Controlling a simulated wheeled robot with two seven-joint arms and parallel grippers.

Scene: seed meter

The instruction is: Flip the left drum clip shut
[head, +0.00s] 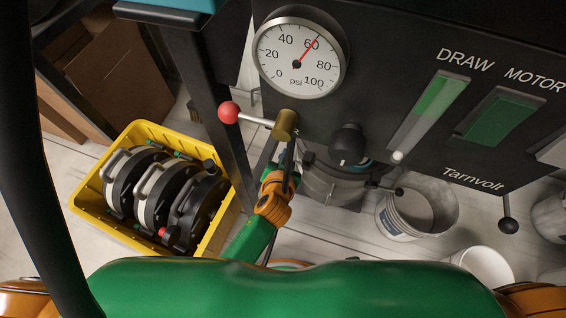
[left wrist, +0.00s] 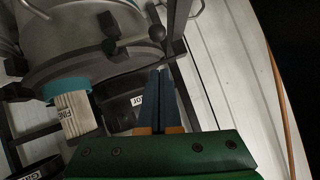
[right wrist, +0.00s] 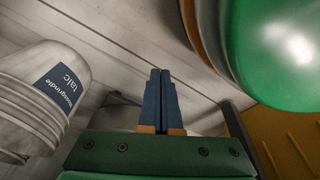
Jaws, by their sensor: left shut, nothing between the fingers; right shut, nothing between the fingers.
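The grey drum (head: 333,190) stands under the dark machine panel in the head view, partly hidden. In the left wrist view its round body and dark rim (left wrist: 95,65) fill the upper left. A dark lever with a black ball end (left wrist: 156,33), which looks like the left drum clip, sticks out at the rim. My left gripper (left wrist: 162,73) is shut and empty, its tips just short of the ball with a small gap visible. In the head view its fingers are hard to make out. My right gripper (right wrist: 160,72) is shut and empty, away from the drum.
A yellow crate (head: 88,188) with several black and white parts stands at left. A red-ball lever (head: 229,112) and gauge (head: 299,62) are above my left arm. A white bucket (head: 395,222) is right of the drum. Talc buckets (right wrist: 45,95) show in the right wrist view.

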